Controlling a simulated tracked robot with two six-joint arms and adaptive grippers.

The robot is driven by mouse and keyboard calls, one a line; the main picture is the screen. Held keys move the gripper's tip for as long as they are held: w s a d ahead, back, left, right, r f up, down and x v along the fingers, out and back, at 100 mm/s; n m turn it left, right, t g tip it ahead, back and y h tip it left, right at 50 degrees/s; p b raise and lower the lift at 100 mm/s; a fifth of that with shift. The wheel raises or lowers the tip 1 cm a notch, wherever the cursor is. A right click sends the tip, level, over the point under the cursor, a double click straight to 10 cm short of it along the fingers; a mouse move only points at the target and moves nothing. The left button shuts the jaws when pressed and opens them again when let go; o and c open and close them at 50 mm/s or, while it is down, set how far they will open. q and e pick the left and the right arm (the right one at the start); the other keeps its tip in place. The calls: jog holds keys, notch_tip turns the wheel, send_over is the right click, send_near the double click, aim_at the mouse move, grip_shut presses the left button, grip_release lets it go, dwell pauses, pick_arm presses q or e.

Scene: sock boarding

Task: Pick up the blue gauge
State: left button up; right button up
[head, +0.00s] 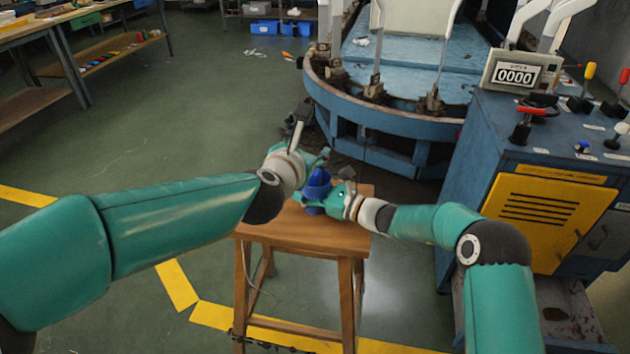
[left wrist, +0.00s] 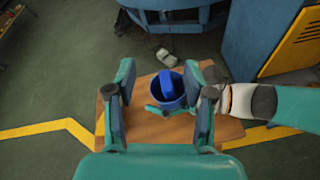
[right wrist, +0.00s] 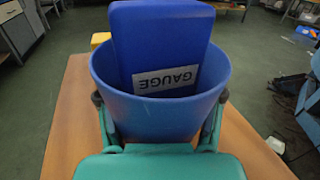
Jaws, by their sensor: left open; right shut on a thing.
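The blue gauge (head: 319,177) is a rounded blue block standing in a darker blue cup (head: 314,193) above the wooden stool. In the right wrist view the gauge (right wrist: 160,35) carries a label reading GAUGE, and its lower part is hidden inside the cup (right wrist: 150,118). My right gripper (right wrist: 160,98) is shut around the outside of the cup. My left gripper (left wrist: 160,70) is open, its fingers on either side of the view of the gauge (left wrist: 167,80), and nothing is between them. How far its fingertips are above the gauge I cannot tell exactly.
The wooden stool (head: 300,228) is beneath both grippers. A blue machine base (head: 400,137) stands behind it. A blue control cabinet (head: 480,150) with levers and a 0000 display (head: 516,75) is on the right. Open green floor (head: 130,130) lies to the left.

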pick_arm(q)
notch_tip(320, 180, down, 8)
jog(key=n, duration=0.4)
jog(key=shift+y, duration=0.4)
jog(key=shift+x, duration=3.3)
jog(key=shift+a, duration=0.2)
jog(key=shift+c, duration=0.2)
jog(key=shift+r, duration=0.1)
grip_shut()
